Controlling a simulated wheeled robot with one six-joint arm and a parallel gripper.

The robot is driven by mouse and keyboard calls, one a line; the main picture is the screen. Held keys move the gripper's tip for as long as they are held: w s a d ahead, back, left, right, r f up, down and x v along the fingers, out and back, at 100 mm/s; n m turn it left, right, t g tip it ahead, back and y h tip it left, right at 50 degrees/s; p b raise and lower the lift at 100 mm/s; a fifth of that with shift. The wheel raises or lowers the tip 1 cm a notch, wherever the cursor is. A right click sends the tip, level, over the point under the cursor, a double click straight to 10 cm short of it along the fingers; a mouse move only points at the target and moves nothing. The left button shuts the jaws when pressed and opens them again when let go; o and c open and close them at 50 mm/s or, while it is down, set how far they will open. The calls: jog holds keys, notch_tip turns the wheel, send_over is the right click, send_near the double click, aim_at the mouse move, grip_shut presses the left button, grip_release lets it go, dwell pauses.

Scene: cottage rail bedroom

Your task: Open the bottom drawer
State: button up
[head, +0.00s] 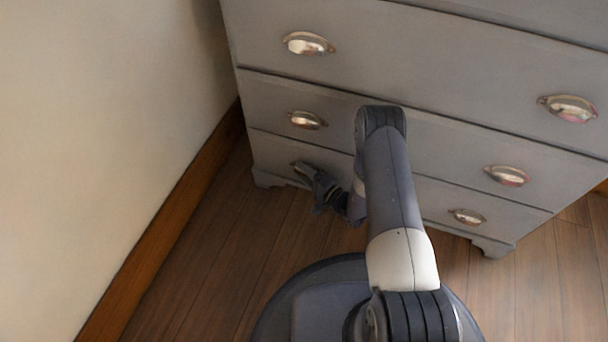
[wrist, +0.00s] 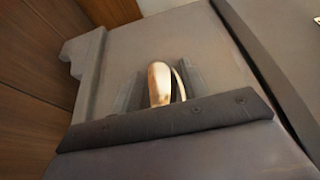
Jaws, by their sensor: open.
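The bottom drawer (head: 432,196) is the lowest front of a grey chest and looks flush with it. Its right cup handle (head: 467,216) is in plain view. My gripper (head: 304,170) is low at the drawer's left end and covers most of the left handle in the head view. In the wrist view that brass handle (wrist: 159,84) shows between the two fingers of my gripper (wrist: 159,78), which are open on either side of it. I cannot tell whether either finger touches it.
The drawer above has two cup handles (head: 307,120) (head: 507,175) and looks shut. A pale wall (head: 95,120) with a wooden baseboard (head: 170,225) stands close on the left. Wooden floor (head: 225,250) in front of the chest is clear around my base.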

jog(key=shift+f, duration=0.1)
grip_shut()
dwell(0.4)
jog(key=shift+s, duration=0.1)
